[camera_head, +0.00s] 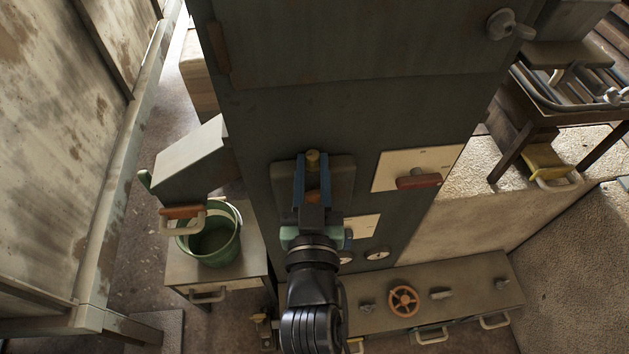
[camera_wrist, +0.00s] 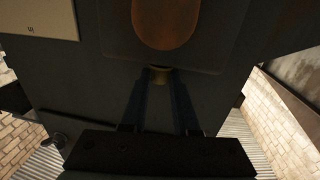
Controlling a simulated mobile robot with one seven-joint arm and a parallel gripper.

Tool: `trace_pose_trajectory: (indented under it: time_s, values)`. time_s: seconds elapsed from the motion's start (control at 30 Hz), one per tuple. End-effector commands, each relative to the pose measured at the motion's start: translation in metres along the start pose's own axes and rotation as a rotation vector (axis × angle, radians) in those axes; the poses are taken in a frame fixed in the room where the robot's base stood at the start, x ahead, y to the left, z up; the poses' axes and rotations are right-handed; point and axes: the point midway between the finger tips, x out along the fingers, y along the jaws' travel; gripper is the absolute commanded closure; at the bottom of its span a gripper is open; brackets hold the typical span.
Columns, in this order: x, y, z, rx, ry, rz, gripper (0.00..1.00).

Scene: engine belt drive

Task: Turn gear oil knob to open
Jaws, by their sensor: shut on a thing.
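An orange-brown oval part (camera_wrist: 167,20) lies just beyond the tips. The knob's open or closed position cannot be told.
To the right on the cabinet (camera_head: 350,110) is a pale panel with a red handle (camera_head: 418,181). A green bucket (camera_head: 212,240) stands at left on a small cabinet.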

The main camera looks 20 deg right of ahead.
Motion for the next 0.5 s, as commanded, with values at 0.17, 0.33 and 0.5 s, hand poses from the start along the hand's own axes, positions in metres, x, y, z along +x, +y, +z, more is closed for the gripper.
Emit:
trace_pose_trajectory:
  time_s: [0.17,0.33,0.5]
  values:
    - [0.0009,-0.0054,0.0093,0.001,-0.006,0.043,1.00]
    - [0.0010,-0.0064,0.0079,0.001,-0.009,0.098,1.00]
    - [-0.0004,-0.0051,0.0035,0.003,-0.006,0.136,1.00]
